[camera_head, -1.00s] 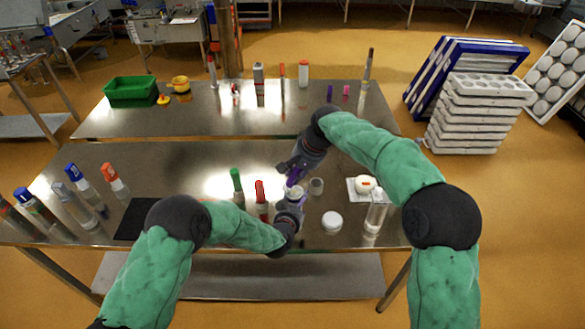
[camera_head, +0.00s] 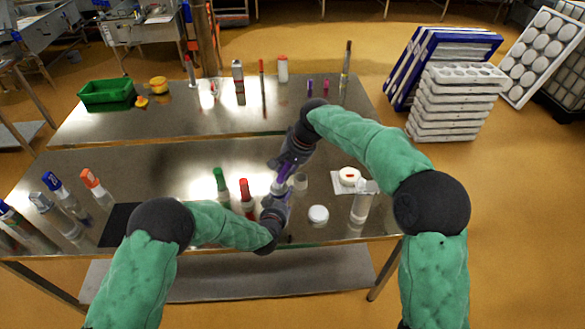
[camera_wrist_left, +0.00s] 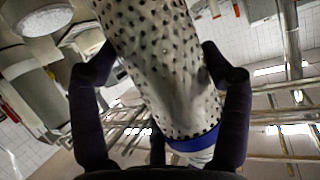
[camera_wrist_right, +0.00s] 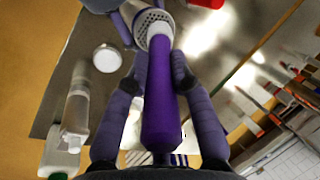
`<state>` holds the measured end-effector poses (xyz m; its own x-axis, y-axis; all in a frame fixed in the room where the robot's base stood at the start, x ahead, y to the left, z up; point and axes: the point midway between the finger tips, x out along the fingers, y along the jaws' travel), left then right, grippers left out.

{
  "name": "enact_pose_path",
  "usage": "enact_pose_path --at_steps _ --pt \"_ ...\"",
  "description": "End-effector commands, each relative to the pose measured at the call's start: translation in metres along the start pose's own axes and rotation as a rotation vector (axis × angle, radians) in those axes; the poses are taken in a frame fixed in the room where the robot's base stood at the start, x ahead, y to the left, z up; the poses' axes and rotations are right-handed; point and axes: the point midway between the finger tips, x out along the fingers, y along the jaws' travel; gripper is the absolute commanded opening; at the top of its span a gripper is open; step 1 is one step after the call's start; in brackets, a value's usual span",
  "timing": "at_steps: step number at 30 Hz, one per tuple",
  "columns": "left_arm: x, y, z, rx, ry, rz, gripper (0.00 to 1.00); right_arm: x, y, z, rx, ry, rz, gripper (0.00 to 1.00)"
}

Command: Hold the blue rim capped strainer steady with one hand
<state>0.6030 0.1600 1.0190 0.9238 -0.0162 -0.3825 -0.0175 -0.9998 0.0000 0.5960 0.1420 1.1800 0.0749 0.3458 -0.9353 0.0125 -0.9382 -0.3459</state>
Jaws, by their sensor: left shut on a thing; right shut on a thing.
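The blue-rimmed strainer is a white perforated cylinder (camera_wrist_left: 165,60); its blue rim shows low in the left wrist view (camera_wrist_left: 195,142). My left gripper (camera_head: 277,192) is shut around its side and holds it tilted above the near table. My right gripper (camera_head: 287,168) is shut on a purple cylinder (camera_wrist_right: 160,100) with a white end. That end meets the strainer's perforated end (camera_wrist_right: 148,20) in the right wrist view; I cannot tell whether it is inside or only touching. The strainer is mostly hidden by my grippers in the head view.
On the near table, a green-capped bottle (camera_head: 221,185) and a red-capped bottle (camera_head: 247,197) stand left of my grippers.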

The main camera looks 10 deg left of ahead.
Motion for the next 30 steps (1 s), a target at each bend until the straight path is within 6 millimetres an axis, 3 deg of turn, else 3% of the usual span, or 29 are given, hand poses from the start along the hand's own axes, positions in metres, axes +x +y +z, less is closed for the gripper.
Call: enact_pose_path --at_steps 10,14,30 --pt "0.000 0.000 0.001 0.000 -0.002 0.000 0.36 0.010 -0.029 0.010 -0.001 -0.001 0.001 0.00" --pt "0.000 0.000 0.001 0.000 -0.002 0.000 0.36 -0.010 -0.037 0.007 -0.001 0.006 -0.003 0.00" --pt "0.000 0.000 0.001 0.000 -0.002 0.000 0.36 -0.054 -0.052 0.004 0.001 0.002 -0.001 0.00"
